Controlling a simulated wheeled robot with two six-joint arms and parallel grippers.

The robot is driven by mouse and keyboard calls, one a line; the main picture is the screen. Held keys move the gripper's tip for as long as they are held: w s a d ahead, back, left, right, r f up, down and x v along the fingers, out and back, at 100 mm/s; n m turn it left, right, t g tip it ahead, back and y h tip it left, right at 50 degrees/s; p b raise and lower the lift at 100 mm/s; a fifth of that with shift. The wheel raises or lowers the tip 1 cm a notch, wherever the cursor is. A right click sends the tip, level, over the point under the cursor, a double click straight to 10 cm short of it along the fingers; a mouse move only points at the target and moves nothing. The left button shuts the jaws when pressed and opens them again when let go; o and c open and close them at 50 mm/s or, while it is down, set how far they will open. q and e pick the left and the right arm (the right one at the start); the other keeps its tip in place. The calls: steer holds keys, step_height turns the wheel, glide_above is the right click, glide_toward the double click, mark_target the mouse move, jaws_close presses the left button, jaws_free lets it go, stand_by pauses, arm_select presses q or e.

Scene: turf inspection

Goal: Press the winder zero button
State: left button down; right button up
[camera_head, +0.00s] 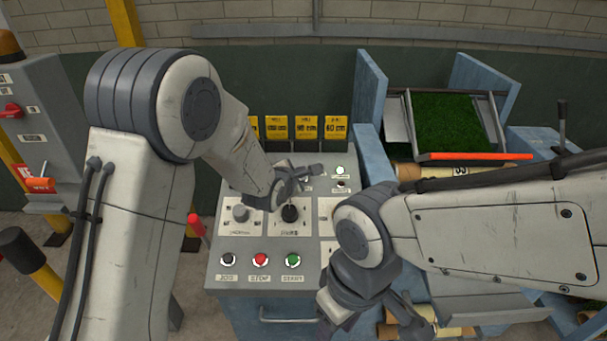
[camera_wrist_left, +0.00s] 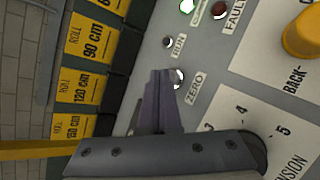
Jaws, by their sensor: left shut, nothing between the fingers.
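The winder zero button (camera_wrist_left: 179,78) is a small round button with a bright ring beside the ZERO label in the left wrist view. My left gripper (camera_head: 316,172) is shut and empty over the upper part of the control panel (camera_head: 222,268). In the left wrist view its fingertips (camera_wrist_left: 162,76) lie right beside the button and cover part of its edge; I cannot tell whether they touch it. In the head view my gripper hides the button. My right gripper (camera_head: 350,312) hangs low in front of the panel, and its fingers are not clear.
A small RUN fitting (camera_wrist_left: 168,41) and a FAULT lamp (camera_wrist_left: 219,9) sit close to the zero button. A black joystick (camera_head: 290,212) stands below my left gripper. Red (camera_head: 261,260) and green (camera_head: 292,261) buttons line the front. Yellow roll tags (camera_head: 306,128) stand behind.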

arm_select(q)
steer(key=shift+s+r, duration=0.2)
steer(key=shift+r, duration=0.3)
steer(key=r+p, duration=0.1)
steer(key=s+r+p, duration=0.1)
steer(key=r, duration=0.1)
steer(key=r+p, duration=0.1)
steer(key=shift+s+r, duration=0.35)
steer(key=shift+r, duration=0.05)
stand_by(0.5)
